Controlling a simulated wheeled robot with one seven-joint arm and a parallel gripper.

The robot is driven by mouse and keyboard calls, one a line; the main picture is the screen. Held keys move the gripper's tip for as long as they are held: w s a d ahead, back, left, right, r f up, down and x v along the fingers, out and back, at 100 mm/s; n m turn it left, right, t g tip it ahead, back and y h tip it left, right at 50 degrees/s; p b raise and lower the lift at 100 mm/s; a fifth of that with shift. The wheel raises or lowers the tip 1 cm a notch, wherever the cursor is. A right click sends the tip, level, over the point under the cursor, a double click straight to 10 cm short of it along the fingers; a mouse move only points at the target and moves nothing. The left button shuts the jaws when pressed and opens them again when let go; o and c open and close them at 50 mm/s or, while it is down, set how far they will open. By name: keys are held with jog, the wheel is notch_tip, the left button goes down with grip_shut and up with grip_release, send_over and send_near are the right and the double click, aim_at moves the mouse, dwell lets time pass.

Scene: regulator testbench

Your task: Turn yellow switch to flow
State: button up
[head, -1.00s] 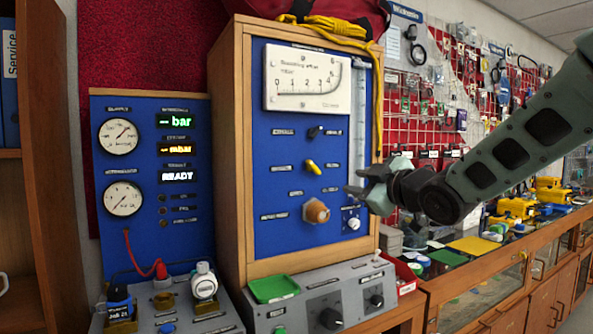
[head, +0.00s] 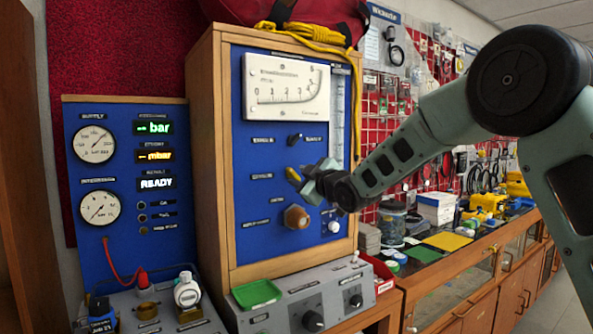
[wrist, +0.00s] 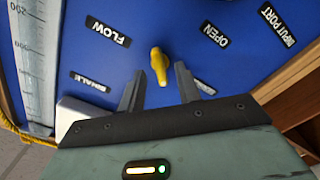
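The yellow switch (head: 292,174) is on the blue panel front, and my gripper (head: 313,180) is close to it on its right in the head view. In the wrist view, the switch (wrist: 159,65) points roughly up and down, tilted slightly. The open fingers of my gripper (wrist: 159,78) stand on either side of its lower end with gaps; neither visibly touches it.
An orange-brown knob (head: 297,217) and a white knob (head: 333,227) sit below the switch. A black switch (head: 294,139) is above it. A grey control box (head: 285,317) with a green tray (head: 257,294) stands below the panel.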

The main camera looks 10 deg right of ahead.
jog(key=shift+x, duration=1.15)
grip_shut()
